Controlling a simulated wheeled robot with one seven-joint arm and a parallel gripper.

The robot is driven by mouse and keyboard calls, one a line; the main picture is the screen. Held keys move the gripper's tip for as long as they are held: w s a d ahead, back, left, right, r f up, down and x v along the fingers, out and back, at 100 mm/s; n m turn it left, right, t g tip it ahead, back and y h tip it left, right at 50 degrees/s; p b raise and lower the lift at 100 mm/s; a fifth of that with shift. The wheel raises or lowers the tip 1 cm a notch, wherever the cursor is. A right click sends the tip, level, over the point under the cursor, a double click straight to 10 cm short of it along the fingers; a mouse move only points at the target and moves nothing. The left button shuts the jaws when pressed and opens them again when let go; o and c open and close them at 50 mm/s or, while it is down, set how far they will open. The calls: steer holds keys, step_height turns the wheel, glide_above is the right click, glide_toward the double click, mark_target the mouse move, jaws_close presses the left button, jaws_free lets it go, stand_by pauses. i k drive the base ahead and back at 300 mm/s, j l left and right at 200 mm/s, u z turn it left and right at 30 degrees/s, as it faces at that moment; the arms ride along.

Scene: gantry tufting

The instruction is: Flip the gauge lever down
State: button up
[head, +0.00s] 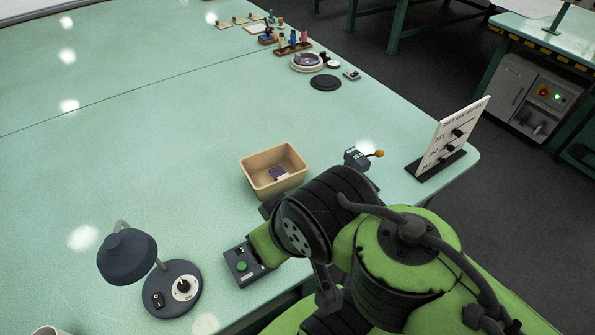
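The gauge is a small dark box (355,158) with a greenish display, near the right edge of the table. Its lever (370,155) sticks out to the right, close to level in the picture, and ends in an orange ball knob (379,153). My green and black arm spans the lower right and passes just in front of the gauge box, hiding the table below it. I cannot make out my gripper's fingers; the arm's end is hidden behind its own links.
A tan bin (262,188) with a dark purple item stands left of the gauge. An upright white switch board (452,137) stands to its right, near the table corner. A green-button box (241,268) and a desk lamp (127,257) are at lower left.

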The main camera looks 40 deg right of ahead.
mark_target(378, 154)
steer(key=k+l+z, duration=0.1)
steer(key=z, duration=1.6)
steer(key=l+u, duration=0.1)
steer(key=u, duration=0.85)
steer(key=l+u, duration=0.1)
steer(key=u, duration=0.4)
steer(key=k+u, duration=0.1)
steer(key=u, duration=0.35)
steer(key=l+u, duration=0.1)
steer(key=u, duration=0.4)
